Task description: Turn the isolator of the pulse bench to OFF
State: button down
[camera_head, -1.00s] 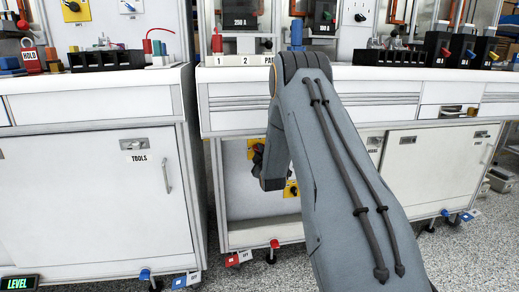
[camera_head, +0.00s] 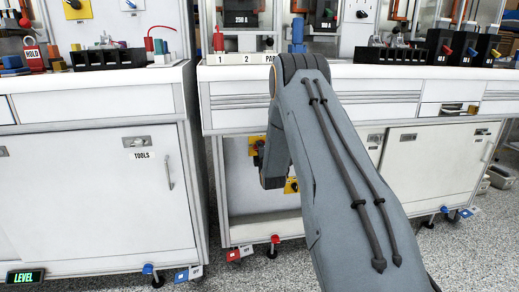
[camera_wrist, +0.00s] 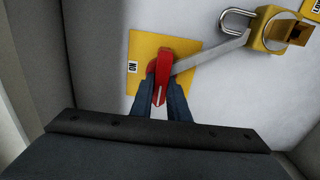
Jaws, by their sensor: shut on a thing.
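In the wrist view a red isolator handle (camera_wrist: 166,67) stands on a square yellow plate (camera_wrist: 190,52), with an ON label (camera_wrist: 132,67) at the plate's left edge. My gripper (camera_wrist: 163,88) is shut on the lower end of the red handle, one dark finger on each side. A grey bar (camera_wrist: 210,57) runs from near the handle to a yellow fitting (camera_wrist: 264,30) at upper right, with a metal shackle (camera_wrist: 236,20) beside it. In the head view my arm hides the gripper and the gripped handle.
A closed TOOLS cabinet (camera_head: 90,200) stands at left. Closed doors (camera_head: 430,165) are at right.

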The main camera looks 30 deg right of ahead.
jog(key=shift+a, duration=0.1)
jog(key=c, duration=1.7)
grip_release()
jog(key=shift+s, duration=0.1)
jog(key=p+v, duration=0.2)
jog(key=v, duration=0.5)
jog(key=shift+s+a, duration=0.1)
jog(key=shift+s, duration=0.2)
